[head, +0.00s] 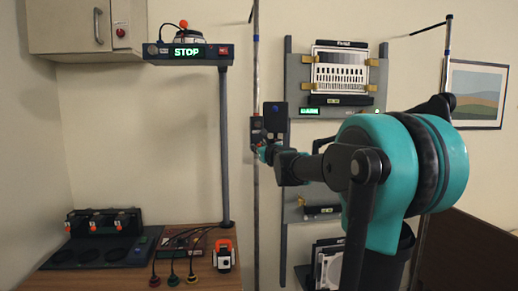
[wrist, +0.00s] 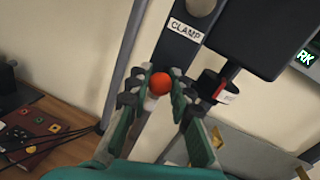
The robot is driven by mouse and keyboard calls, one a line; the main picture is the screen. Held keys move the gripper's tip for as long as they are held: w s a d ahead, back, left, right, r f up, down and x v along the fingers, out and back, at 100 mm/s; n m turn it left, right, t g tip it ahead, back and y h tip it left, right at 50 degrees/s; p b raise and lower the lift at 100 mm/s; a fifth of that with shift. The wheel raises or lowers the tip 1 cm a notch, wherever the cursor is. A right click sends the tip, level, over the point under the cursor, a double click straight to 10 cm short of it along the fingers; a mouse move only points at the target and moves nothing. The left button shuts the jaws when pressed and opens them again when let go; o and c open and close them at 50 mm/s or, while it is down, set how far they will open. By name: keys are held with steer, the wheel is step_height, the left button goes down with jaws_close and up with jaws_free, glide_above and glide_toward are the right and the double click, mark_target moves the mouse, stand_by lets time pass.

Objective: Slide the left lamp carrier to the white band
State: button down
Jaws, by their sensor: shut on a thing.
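The left lamp carrier (head: 257,128) is a dark block on the left upright pole (head: 256,210) in the head view, with a black lamp head (head: 274,110) beside it. In the wrist view the carrier (wrist: 178,50) bears a CLAMP label, and an orange round knob (wrist: 160,84) sits at its lower end. My gripper (wrist: 161,78) is closed around this knob, one finger on each side. In the head view my gripper (head: 263,149) is at the carrier's lower end. A small pale patch shows just below the knob; I cannot tell whether it is the white band.
A rack with a slotted chart (head: 340,72) stands right of the pole. A wooden bench (head: 195,275) with cables, an orange device (head: 223,255) and a black lens tray (head: 100,250) is at lower left. A STOP sign (head: 187,51) stands on a post above it.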

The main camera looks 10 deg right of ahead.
steer(key=shift+f, duration=0.1)
step_height(320, 180, down, 20)
stand_by(0.5)
steer(key=c, duration=1.3)
jaws_free()
steer(key=shift+c, duration=0.2)
steer(key=shift+s, duration=0.1)
steer(key=s+d, duration=0.2)
steer(key=s, duration=0.9)
steer(key=shift+s+d, duration=0.15)
steer(key=shift+s, duration=0.2)
